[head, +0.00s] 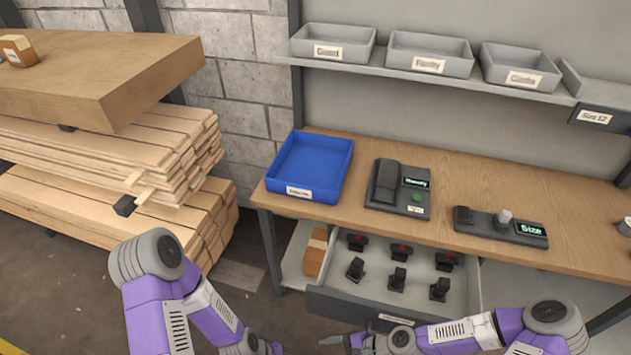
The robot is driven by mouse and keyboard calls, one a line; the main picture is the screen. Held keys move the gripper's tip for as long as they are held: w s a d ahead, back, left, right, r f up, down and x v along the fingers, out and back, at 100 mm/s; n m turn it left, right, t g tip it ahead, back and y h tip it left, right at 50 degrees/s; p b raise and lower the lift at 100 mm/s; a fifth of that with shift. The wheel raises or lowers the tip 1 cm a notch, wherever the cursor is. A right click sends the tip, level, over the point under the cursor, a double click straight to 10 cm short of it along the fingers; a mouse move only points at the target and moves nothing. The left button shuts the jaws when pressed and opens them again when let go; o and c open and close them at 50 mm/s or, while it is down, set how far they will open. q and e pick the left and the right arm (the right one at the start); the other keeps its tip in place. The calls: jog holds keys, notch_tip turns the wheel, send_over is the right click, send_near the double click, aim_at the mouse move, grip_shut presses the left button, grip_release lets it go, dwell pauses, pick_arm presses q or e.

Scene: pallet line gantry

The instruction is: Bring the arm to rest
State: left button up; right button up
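My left arm comes in at the lower left and bends down to the right. Its gripper end (270,348) is at the bottom edge, largely cut off, so its fingers cannot be made out. My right arm comes in from the lower right and reaches left in front of the open drawer (360,308). Its gripper (342,340) is low, below the drawer front. Its dark fingertips are small and I cannot tell how far apart they are. Nothing is clearly seen held in either gripper.
A blue tray (322,147), a black device (387,182) and a Size device (485,223) stand on the workbench (475,178). Stacked planks (95,155) are left; grey bins (430,52) stand on a shelf.

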jog(key=s+d+f+n+h+b, duration=0.1)
jog(key=d+f+n+h+b, duration=0.2)
jog(key=d+f+n+h, duration=0.2)
jog(key=shift+d+f+n+h, duration=0.25)
jog(key=shift+f+n+h, duration=0.55)
jog(key=shift+f+n, duration=1.5)
jog(key=shift+r+n, duration=0.4)
jog(key=shift+r, duration=0.05)
